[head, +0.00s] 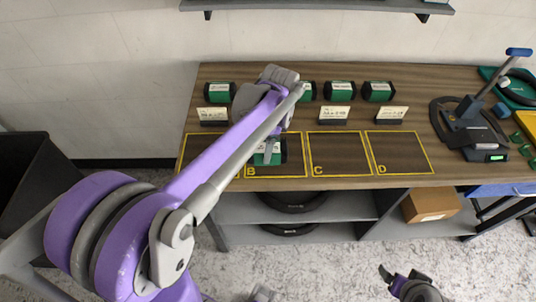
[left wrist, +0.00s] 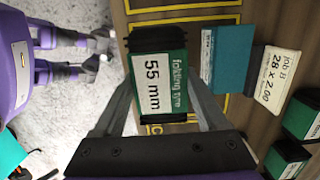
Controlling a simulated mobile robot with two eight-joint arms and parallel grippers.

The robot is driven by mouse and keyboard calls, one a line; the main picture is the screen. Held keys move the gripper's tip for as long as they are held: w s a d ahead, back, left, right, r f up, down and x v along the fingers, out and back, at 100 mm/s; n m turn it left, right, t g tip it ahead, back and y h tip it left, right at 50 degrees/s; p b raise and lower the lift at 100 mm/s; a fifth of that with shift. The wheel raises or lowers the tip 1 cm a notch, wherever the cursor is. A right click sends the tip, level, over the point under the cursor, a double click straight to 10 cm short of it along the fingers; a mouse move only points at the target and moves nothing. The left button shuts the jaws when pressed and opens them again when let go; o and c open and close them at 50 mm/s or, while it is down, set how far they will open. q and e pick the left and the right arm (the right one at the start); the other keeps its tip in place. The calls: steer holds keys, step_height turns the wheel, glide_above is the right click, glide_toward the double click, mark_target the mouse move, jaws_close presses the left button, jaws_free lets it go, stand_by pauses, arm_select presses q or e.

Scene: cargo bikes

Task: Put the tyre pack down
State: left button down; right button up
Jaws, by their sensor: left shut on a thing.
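The tyre pack (left wrist: 160,85) is a dark-ended box with a green band and a white label reading "folding tyre 55 mm". My left gripper (left wrist: 163,100) is shut on it, one finger along each side. In the head view the pack (head: 268,158) shows at bay B (head: 290,171), under my left gripper (head: 270,145), which partly covers it. I cannot tell whether it touches the bench. The job B card (left wrist: 276,75) stands on the back side of the pack. My right gripper (head: 393,276) is low at the front, off the bench; its jaw opening is unclear.
Bays C (head: 337,153) and D (head: 399,152) are bare. Other green packs (head: 341,91) line the back, behind the cards (head: 335,114). A tool with a blue handle (head: 474,110) stands at the right. A teal block (left wrist: 230,55) is beside the job B card. Shelves below hold tyres (head: 294,203).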

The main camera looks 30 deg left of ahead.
arm_select(q)
step_height(320, 180, down, 4)
steer(key=shift+f, duration=0.1)
jaws_free()
steer(key=shift+f, duration=0.1)
steer(key=shift+r, duration=0.2)
steer(key=r, duration=0.4)
steer(key=d+r, duration=0.1)
steer(key=r, duration=0.6)
steer(key=shift+w+d+r+p, duration=0.2)
steer(key=shift+w+r+p, duration=0.1)
steer(key=s+d+f+n+t, duration=0.3)
steer(key=s+f+n, duration=0.2)
steer(key=s, duration=0.2)
steer(key=s+d+f+n+t+h, duration=0.1)
steer(key=s+d+f+n+t, duration=0.2)
steer(key=s+f+n, duration=0.2)
steer(key=s+n, duration=0.1)
steer(key=s, duration=0.1)
steer(key=shift+s+d+f+n, duration=0.3)
steer(key=shift+s+d+f, duration=0.05)
steer(key=shift+s+d, duration=0.05)
